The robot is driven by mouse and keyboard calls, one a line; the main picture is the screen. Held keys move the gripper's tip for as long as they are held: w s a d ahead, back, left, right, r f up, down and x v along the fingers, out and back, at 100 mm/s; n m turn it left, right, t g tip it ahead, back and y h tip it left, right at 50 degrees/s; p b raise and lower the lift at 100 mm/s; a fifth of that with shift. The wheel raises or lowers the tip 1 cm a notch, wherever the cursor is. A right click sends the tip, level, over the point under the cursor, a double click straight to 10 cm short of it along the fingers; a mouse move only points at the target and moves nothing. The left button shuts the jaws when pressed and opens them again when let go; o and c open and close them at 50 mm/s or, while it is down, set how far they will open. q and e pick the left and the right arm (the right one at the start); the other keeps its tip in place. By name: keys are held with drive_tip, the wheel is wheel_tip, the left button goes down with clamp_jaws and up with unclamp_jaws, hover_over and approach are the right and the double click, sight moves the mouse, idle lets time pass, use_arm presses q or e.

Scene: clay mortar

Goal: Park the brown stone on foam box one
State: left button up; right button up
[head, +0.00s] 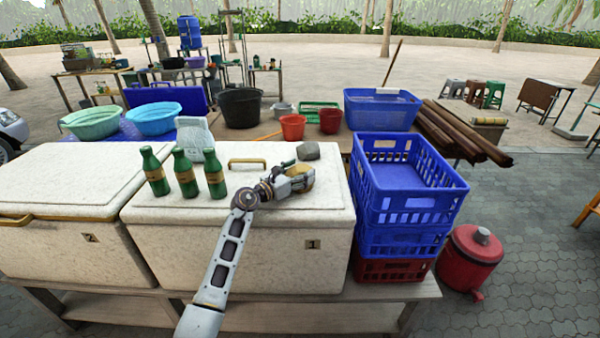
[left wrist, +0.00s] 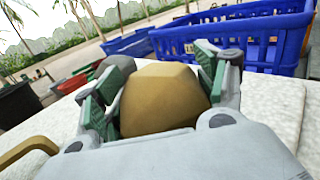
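The brown stone (left wrist: 158,98) sits between the fingers of my left gripper (left wrist: 150,105) in the left wrist view, with green pads against both its sides. In the head view my left gripper (head: 293,177) is over the right part of the lid of foam box one (head: 230,245), which bears the label 1. The brown stone (head: 301,171) shows there at the fingertips, low over or on the lid; I cannot tell whether it touches. A grey stone (head: 308,151) lies on the lid just behind it. My right gripper is not in view.
Three green bottles (head: 184,174) stand on the left part of box one's lid. A brass handle (head: 246,162) is at the lid's back. Stacked blue crates (head: 405,190) rise close on the right. Foam box two (head: 60,235) adjoins on the left. The lid's front middle is clear.

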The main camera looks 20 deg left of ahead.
sight(290, 177)
use_arm(q)
drive_tip(key=o, duration=0.4)
drive_tip(key=shift+r, duration=0.15)
drive_tip(key=shift+v, duration=0.8)
drive_tip(key=v, duration=0.3)
drive_tip(key=shift+s, duration=0.2)
drive_tip(key=v, duration=0.5)
drive_tip(key=shift+a+b, duration=0.1)
drive_tip(key=shift+b, duration=0.2)
drive_tip(key=shift+s+a, duration=0.15)
drive_tip(key=shift+s, duration=0.2)
drive_tip(key=shift+s+a, duration=0.2)
drive_tip(key=shift+s, duration=0.2)
drive_tip(key=shift+s+a, duration=0.1)
drive_tip(key=shift+s, duration=0.05)
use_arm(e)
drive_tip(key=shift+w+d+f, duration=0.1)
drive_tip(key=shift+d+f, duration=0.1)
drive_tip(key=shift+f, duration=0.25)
